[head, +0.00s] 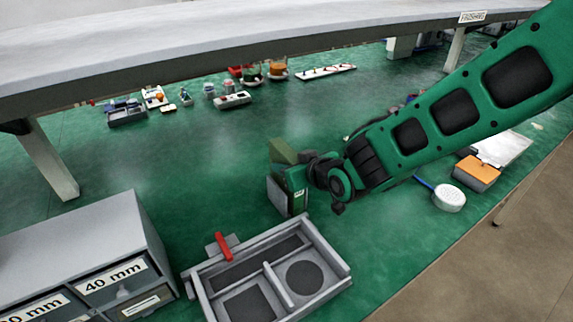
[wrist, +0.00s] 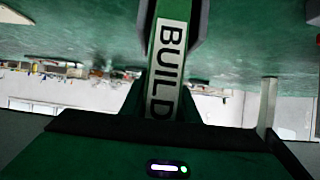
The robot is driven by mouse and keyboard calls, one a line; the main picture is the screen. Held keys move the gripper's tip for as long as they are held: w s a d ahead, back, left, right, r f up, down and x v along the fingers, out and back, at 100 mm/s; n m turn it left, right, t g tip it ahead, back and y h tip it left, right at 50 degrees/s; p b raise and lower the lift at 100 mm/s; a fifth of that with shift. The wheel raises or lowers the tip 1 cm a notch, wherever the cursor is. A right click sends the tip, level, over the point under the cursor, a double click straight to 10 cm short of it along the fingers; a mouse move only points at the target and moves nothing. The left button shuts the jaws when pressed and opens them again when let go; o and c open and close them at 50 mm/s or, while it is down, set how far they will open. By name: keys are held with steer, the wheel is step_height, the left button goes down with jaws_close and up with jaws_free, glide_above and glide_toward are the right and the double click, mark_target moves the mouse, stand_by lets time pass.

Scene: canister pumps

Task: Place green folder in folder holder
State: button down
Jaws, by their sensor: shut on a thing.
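The green folder, with a white BUILD label on its spine, is between the fingers of my gripper (wrist: 172,22) in the wrist view; the label (wrist: 165,65) faces the camera. In the head view my gripper (head: 308,176) is shut on the green folder (head: 297,188), which stands upright over the green table. An olive-green piece (head: 282,152) and a grey panel (head: 275,194) show right beside the folder. Whether these belong to the folder holder, and whether the folder is inside it, I cannot tell.
A grey tray (head: 340,286) with a red handle (head: 222,245) is in front. Grey drawers (head: 90,235) labelled 40 mm stand at left. A blue-handled white strainer (head: 449,198) and an orange-topped box (head: 477,172) lie at right. A raised grey shelf (head: 200,45) crosses the back.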

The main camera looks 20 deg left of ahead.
steer(key=c, duration=1.4)
jaws_free()
steer(key=shift+o, duration=0.2)
steer(key=v, duration=1.2)
